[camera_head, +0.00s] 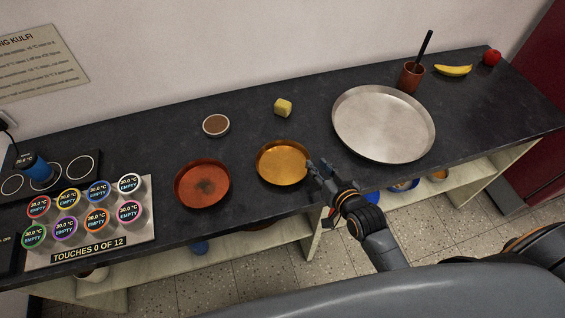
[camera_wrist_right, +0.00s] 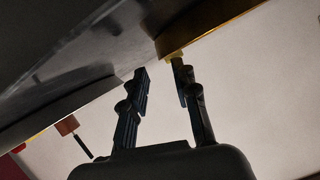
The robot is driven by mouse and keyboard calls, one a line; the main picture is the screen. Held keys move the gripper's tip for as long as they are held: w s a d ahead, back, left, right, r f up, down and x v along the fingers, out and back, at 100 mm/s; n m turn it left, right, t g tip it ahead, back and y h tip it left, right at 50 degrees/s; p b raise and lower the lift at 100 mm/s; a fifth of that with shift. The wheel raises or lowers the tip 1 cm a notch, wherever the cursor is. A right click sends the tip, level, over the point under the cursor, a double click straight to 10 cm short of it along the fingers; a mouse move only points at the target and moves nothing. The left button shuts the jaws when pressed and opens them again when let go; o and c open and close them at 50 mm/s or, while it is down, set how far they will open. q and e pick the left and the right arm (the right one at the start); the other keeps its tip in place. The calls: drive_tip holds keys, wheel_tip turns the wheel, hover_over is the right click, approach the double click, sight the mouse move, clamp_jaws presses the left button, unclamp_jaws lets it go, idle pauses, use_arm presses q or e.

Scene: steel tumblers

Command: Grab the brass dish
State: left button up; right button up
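The brass dish (camera_head: 282,163) is a shallow, round, golden dish on the dark counter, near its front edge. My right gripper (camera_head: 314,172) is at the dish's right rim in the head view. In the right wrist view the two fingers (camera_wrist_right: 160,72) stand apart with a gap between them. The brass dish (camera_wrist_right: 210,25) shows there as a golden-brown band at the upper right, close to the right fingertip. I cannot tell whether the finger touches the rim. My left gripper is not in view.
A reddish-brown dish (camera_head: 202,184) stands left of the brass dish. A large steel tray (camera_head: 384,124) is to the right. A yellow block (camera_head: 283,107) and a small brown-filled bowl (camera_head: 216,125) lie behind. Several lidded tumblers stand on a board (camera_head: 140,230) at left.

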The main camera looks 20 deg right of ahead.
drive_tip(key=shift+p+x, duration=0.5)
drive_tip(key=shift+x, duration=2.15)
drive_tip(key=shift+s+a+r, duration=0.1)
drive_tip(key=shift+a, duration=0.05)
clamp_jaws()
